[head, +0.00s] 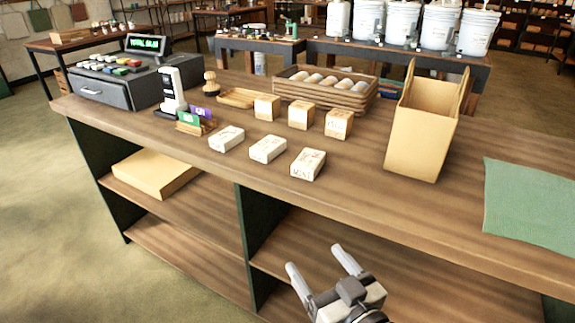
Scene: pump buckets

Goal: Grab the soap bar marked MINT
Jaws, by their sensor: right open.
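Three pale soap bars lie in a slanting row near the front edge of the wooden counter (200,150). The rightmost soap bar (307,164) has lettering on its front that reads MINT. The middle soap bar (267,149) and the left soap bar (227,138) have markings too small to read. My right gripper (318,262) is at the bottom of the head view, in front of the counter and below its top. Its two light fingers are apart with nothing between them. It is well clear of the MINT bar. My left gripper is not in view.
Several small tan boxes (301,114) stand behind the soaps. An open paper bag (419,130) stands to their right, and a green cloth (530,205) lies at the far right. A cash register (115,88) and card reader (173,90) are at left. The front counter edge is clear.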

